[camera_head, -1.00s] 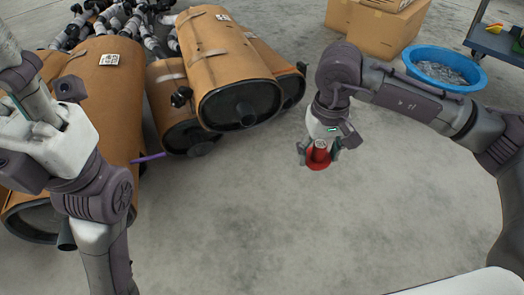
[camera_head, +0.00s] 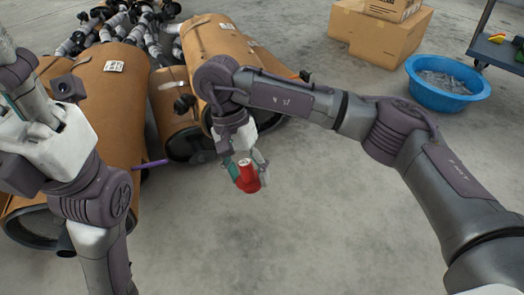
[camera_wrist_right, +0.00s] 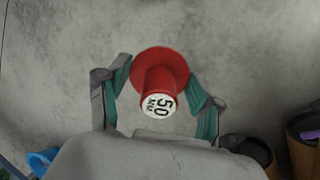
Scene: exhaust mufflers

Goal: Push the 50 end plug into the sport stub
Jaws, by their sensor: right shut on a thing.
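The red end plug (camera_head: 247,177), flanged and marked 50 MM on its end, also shows in the right wrist view (camera_wrist_right: 160,85). My right gripper (camera_head: 246,172) is shut on it, one finger on each side, and holds it in front of the middle mufflers. Several mufflers in brown wrapping, such as the middle one (camera_head: 213,45), lie at the left and centre. A dark pipe stub (camera_head: 66,243) shows at the front left muffler. Which stub is the sport stub I cannot tell; my right wrist hides the middle muffler's end. My left gripper's fingers do not show.
A purple rod-like piece (camera_head: 150,163) sticks out near the left mufflers. Cardboard boxes (camera_head: 378,35), a blue tub (camera_head: 445,92) and a dark cart (camera_head: 497,50) stand at the back right. The front middle floor is clear.

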